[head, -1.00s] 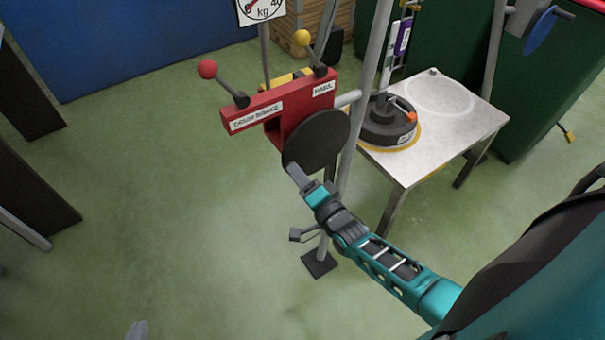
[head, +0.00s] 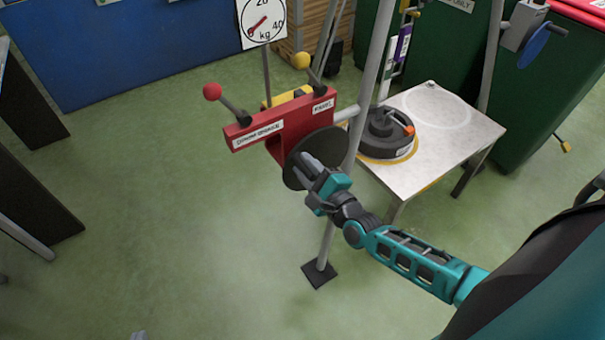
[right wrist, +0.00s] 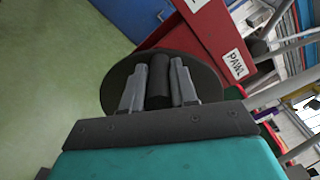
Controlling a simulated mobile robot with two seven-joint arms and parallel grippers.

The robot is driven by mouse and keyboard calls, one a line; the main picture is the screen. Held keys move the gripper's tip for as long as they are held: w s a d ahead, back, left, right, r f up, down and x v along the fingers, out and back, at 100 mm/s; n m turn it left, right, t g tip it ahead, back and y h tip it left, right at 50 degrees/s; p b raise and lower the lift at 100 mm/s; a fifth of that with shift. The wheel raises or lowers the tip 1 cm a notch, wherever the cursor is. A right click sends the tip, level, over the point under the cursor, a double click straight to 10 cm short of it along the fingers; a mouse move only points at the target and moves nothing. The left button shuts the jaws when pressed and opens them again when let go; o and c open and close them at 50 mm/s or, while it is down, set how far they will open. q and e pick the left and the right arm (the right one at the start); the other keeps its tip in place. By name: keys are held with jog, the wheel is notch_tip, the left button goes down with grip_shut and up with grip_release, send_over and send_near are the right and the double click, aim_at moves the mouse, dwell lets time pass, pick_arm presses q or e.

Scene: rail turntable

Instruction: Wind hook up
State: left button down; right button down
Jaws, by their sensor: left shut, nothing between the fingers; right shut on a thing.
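A red winch housing (head: 262,130) with labels "DRUM BRAKE" and "PAWL" sits on a grey post. A dark round crank disc (head: 296,179) is on its near side. In the right wrist view, a black cylindrical handle (right wrist: 158,82) stands out from the disc (right wrist: 117,84). My right gripper (head: 316,172) is in front of the disc, and the right wrist view shows its fingers (right wrist: 158,88) shut on the handle. Only the tip of my left gripper (head: 139,336) shows at the bottom edge, away from the winch. I cannot make out the hook.
A red-knobbed lever (head: 212,92) and a yellow-knobbed lever (head: 302,61) rise from the winch. A metal table (head: 440,140) at right bears a black weight (head: 385,138) with an orange part.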

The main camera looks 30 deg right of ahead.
jog(key=shift+w+d+r+m, duration=0.2)
jog(key=shift+d+r+m, duration=0.7)
jog(key=shift+m, duration=0.3)
jog(key=c, duration=0.9)
grip_release()
jog(key=shift+s+f, duration=0.1)
jog(key=shift+s, duration=0.1)
jog(key=shift+s+f, duration=0.1)
jog(key=shift+s, duration=0.15)
jog(key=s, duration=0.8)
jog(key=s+d, duration=0.1)
jog(key=s, duration=0.3)
jog(key=shift+a, duration=0.1)
